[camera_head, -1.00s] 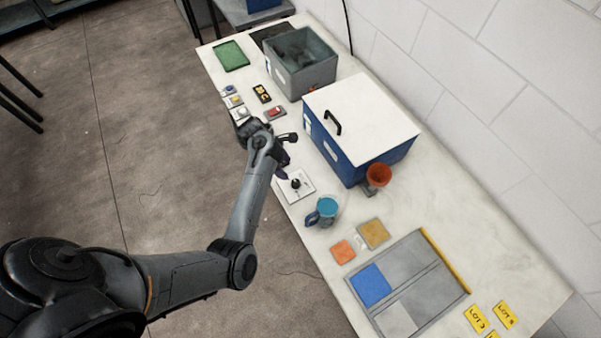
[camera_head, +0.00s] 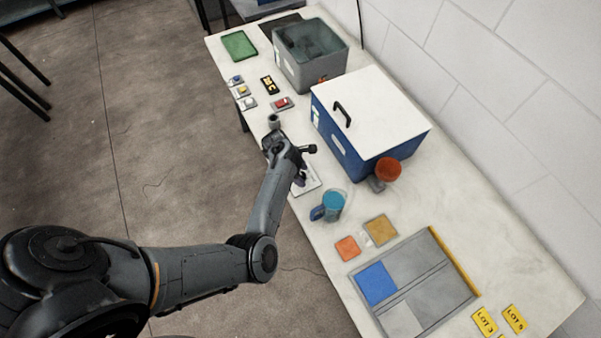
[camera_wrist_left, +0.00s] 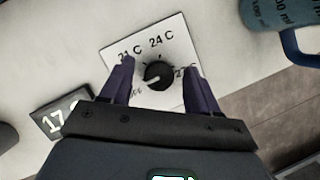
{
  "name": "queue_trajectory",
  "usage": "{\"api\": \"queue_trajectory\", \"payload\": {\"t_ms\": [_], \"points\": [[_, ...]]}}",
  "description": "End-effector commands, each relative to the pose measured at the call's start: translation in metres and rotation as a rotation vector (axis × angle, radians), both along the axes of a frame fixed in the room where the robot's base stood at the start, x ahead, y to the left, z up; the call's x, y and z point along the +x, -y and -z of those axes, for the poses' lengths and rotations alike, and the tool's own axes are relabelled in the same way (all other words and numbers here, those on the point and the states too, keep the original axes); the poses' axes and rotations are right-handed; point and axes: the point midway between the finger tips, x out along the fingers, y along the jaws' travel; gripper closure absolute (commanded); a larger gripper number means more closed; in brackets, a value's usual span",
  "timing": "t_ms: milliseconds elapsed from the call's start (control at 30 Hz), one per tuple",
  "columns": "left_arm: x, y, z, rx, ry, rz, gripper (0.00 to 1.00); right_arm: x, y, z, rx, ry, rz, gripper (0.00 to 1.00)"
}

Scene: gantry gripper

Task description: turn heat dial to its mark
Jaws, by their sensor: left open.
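The heat dial is a round black knob (camera_wrist_left: 158,75) on a white plate (camera_wrist_left: 178,42) printed with 21 C, 24 C and 27 C, plus a mark at lower left that looks like OFF. The knob's white pointer line faces left and slightly down, toward that lower-left mark. My left gripper (camera_wrist_left: 158,62) is open, with one dark finger on each side of the knob; I cannot tell if either touches it. In the head view my left gripper (camera_head: 304,164) is over the plate (camera_head: 310,181) and hides the knob. My right gripper is not in view.
A black display (camera_wrist_left: 62,118) reading 17 is left of the plate in the wrist view. A blue-handled beaker (camera_head: 329,206) stands close to the plate. A blue box with a white lid (camera_head: 370,110) and an orange cup (camera_head: 388,169) are behind. Small switches (camera_head: 246,102) are farther left.

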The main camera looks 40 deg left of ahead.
Motion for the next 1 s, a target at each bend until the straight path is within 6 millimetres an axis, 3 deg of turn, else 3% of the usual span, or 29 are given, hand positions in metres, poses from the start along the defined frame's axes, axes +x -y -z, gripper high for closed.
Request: {"api": "queue_trajectory", "payload": {"t_ms": [133, 500, 1000], "points": [[0.000, 0.000, 0.000, 0.000, 0.000, 0.000, 0.40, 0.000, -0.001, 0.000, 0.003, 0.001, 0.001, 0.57], [0.000, 0.000, 0.000, 0.000, 0.000, 0.000, 0.94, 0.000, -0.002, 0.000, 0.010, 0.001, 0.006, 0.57], [0.000, -0.001, -0.003, 0.000, -0.002, 0.144, 0.94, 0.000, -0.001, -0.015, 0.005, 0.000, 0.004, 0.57]]}}
